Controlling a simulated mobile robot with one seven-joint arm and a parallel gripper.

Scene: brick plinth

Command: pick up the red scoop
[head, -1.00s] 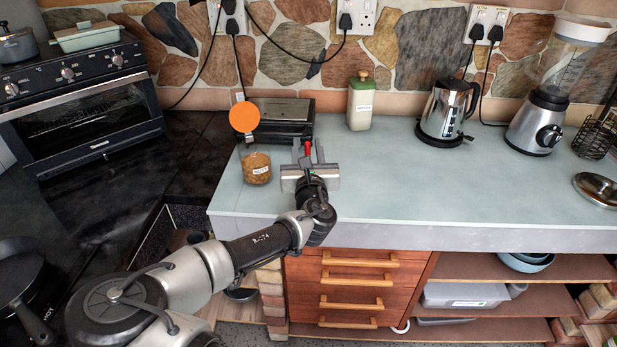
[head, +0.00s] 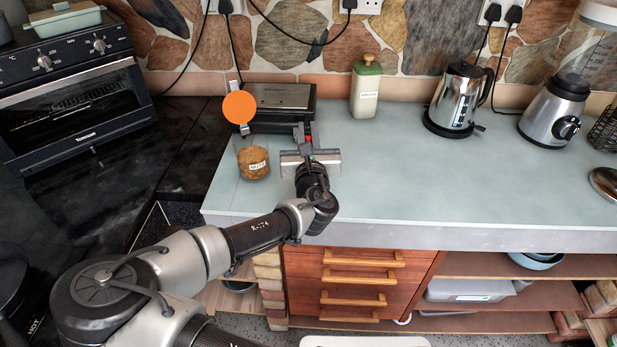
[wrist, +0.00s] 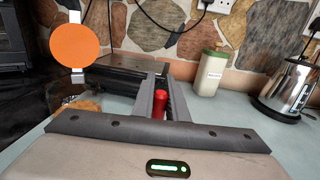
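The red scoop (head: 308,139) shows only as a small red piece between the fingers of my gripper (head: 305,132), over the pale counter. In the wrist view its rounded red end (wrist: 160,103) fills the gap between the two grey fingers (wrist: 160,88). The fingers are close together and appear shut on it. The rest of the scoop is hidden by the fingers and the gripper body. I cannot tell whether it touches the counter.
A labelled jar (head: 254,163) with an upright orange disc (head: 239,107) stands just left of my gripper. A dark flat appliance (head: 281,108) is behind. A cream canister (head: 365,86), kettle (head: 457,100) and blender (head: 555,112) stand right. The counter's right front (head: 460,185) is clear.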

